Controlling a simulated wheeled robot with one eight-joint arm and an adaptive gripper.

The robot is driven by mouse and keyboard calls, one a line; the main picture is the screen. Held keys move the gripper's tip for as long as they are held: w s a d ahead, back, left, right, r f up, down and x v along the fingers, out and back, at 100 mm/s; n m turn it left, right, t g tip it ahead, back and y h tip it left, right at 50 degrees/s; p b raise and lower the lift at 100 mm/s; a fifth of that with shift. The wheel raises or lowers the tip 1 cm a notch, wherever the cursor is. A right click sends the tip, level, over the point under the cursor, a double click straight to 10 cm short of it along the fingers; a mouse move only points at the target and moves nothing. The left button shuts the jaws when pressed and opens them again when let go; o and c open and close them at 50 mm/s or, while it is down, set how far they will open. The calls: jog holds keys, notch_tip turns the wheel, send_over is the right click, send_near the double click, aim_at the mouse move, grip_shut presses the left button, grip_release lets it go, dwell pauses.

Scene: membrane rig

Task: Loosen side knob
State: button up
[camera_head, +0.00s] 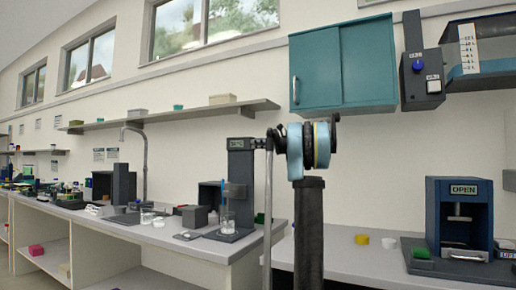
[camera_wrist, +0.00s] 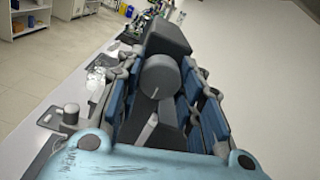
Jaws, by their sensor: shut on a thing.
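The membrane rig (camera_head: 241,172) is a dark upright column with a small display near its top, standing on the bench in the head view. A blue rod and a glass beaker (camera_head: 227,218) are at its front. In the wrist view, its dark grey body (camera_wrist: 166,38) rises beyond my fingers. A round grey side knob (camera_wrist: 158,76) faces the camera. My gripper (camera_wrist: 160,84) has one blue-and-grey finger on each side of the knob and is shut on it. The exact contact is partly hidden. In the head view my arm hides the gripper.
The bench (camera_head: 170,238) runs left with glassware and dark equipment. A dark plate (camera_wrist: 50,119) with a small round-topped item lies left of my fingers. Floor lies beyond the bench.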

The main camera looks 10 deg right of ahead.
jog(key=shift+f+n, duration=0.15)
jog(key=shift+n, duration=8.85)
jog(key=o, duration=1.1)
jog(key=shift+c, duration=0.2)
jog(key=shift+d, duration=0.1)
